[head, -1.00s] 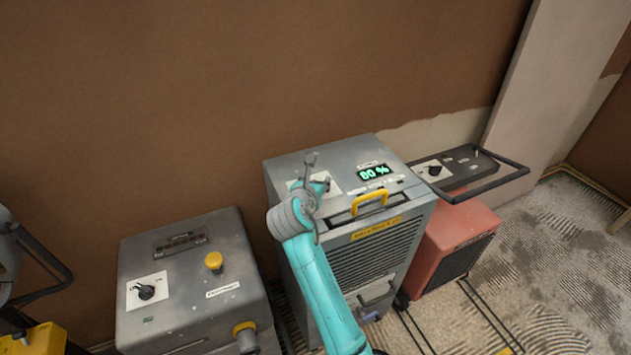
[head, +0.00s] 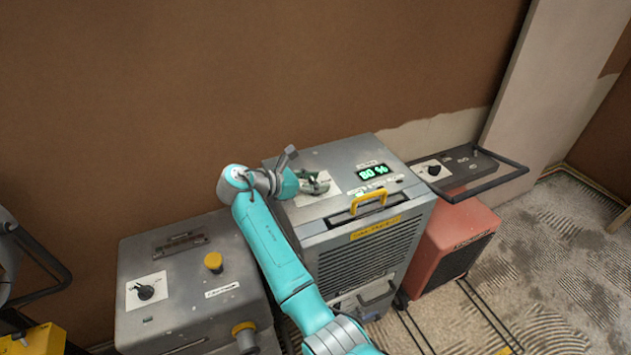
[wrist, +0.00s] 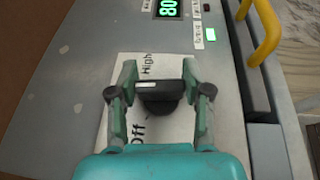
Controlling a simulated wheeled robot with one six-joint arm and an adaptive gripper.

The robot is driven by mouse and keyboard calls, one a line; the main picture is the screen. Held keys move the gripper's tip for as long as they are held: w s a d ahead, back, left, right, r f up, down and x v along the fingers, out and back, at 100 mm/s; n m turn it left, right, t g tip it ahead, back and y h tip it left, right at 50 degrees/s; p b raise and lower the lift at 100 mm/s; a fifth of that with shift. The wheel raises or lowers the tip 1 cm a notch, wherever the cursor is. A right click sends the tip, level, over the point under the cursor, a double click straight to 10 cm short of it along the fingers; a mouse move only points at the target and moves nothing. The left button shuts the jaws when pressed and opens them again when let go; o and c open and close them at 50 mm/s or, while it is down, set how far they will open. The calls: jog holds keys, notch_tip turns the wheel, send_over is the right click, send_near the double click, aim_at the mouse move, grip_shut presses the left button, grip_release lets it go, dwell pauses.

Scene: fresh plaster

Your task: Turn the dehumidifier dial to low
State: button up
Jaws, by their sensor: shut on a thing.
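The dehumidifier (head: 350,155) is a grey metal box in the middle of the head view, with a green display (head: 373,171) reading 80 %. Its black dial (wrist: 160,98) sits on a white plate (wrist: 150,66) in the wrist view. "High" shows above the dial and "Off" at its lower left; a "low" label is not visible. The dial's bar lies about level across that picture, with a white mark on its left part. My gripper (wrist: 160,86) has one finger on each side of the dial and is shut on it. In the head view my gripper (head: 314,184) hides the dial.
A yellow handle (head: 369,200) stands up at the dehumidifier's front edge. A red heater (head: 455,240) with a black bar stands right. A brown wall is close behind.

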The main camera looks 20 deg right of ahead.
jog(key=shift+m+g, duration=0.5)
jog(key=shift+g, duration=0.1)
jog(key=o, duration=1.2)
jog(key=v, duration=1.2)
jog(key=shift+f, duration=0.1)
